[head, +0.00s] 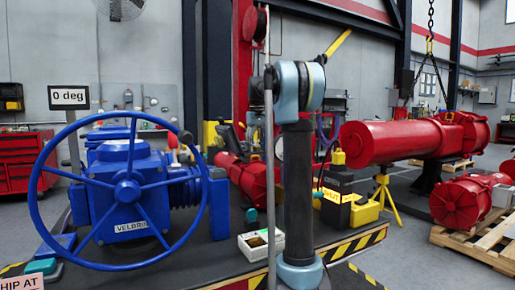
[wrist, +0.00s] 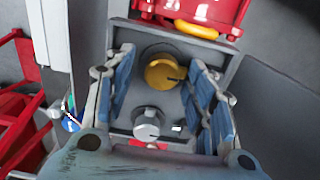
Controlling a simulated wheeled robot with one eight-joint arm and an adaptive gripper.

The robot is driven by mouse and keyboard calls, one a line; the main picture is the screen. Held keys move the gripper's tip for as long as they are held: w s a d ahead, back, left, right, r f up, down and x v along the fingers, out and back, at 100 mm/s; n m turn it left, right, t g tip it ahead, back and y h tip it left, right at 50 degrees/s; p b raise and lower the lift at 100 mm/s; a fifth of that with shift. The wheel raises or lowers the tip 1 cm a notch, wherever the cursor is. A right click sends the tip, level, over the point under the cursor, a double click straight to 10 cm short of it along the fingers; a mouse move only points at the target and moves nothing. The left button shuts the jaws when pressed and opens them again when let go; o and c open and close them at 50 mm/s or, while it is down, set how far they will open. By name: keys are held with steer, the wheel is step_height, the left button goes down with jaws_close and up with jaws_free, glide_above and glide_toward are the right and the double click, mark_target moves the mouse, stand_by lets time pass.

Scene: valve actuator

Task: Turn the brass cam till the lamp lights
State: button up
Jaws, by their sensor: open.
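The brass cam (wrist: 163,72) shows in the wrist view as a round gold knob with a dark mark on its right side, set on a grey plate (wrist: 118,32). My gripper (wrist: 163,82) is open, with one blue-padded finger to the left of the cam and one to the right. I see a gap between each finger and the cam in the picture; I cannot tell the depth. A silver knob (wrist: 147,124) sits below the cam on the same plate. I cannot make out the lamp for certain in either view. The head view does not clearly show the cam or the gripper.
A blue valve actuator with a large handwheel (head: 128,190) stands at left in the head view, under a "0 deg" sign (head: 69,97). A red cylinder (head: 385,141) is at right. A white box (head: 251,243) sits on the bench near the striped edge (head: 355,243).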

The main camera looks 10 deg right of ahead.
steer(key=shift+r, duration=0.15)
step_height(320, 180, up, 12)
steer(key=shift+f, duration=0.2)
stand_by(0.6)
